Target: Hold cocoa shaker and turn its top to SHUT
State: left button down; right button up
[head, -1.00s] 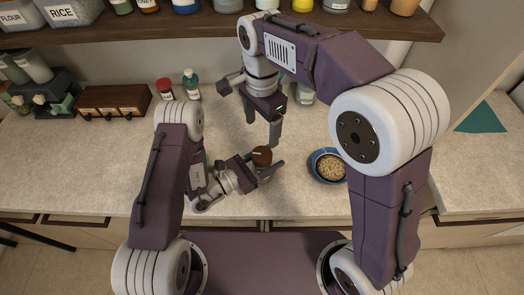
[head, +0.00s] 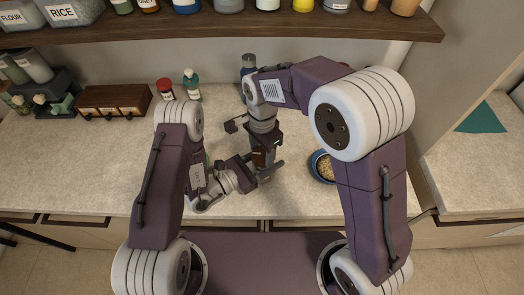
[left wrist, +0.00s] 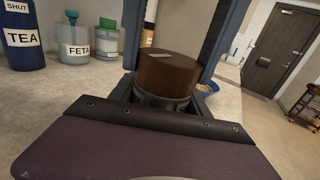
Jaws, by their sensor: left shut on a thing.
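The cocoa shaker (head: 259,159) is upright above the front of the counter, partly hidden by my grippers. Its brown top (left wrist: 168,75) shows in the left wrist view, with a small pale mark on it and a greyish body below. My left gripper (head: 264,174) is shut on the shaker's body from the left. My right gripper (head: 265,150) points down over the shaker. In the left wrist view its blue-grey fingers stand apart, one on each side of the brown top. Firm contact with the top does not show. Any lettering on the top is unreadable.
A blue bowl of grain (head: 324,167) stands close to the right, partly behind my right arm. A tea container (left wrist: 22,35) and a feta jar (left wrist: 74,42) stand on the counter (head: 90,165). A shelf (head: 200,32) runs across the back. The left counter front is clear.

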jog(key=c, duration=0.7)
jog(key=n, duration=0.7)
jog(key=shift+n, duration=0.3)
jog(key=n, duration=1.1)
jog(key=shift+n, duration=0.3)
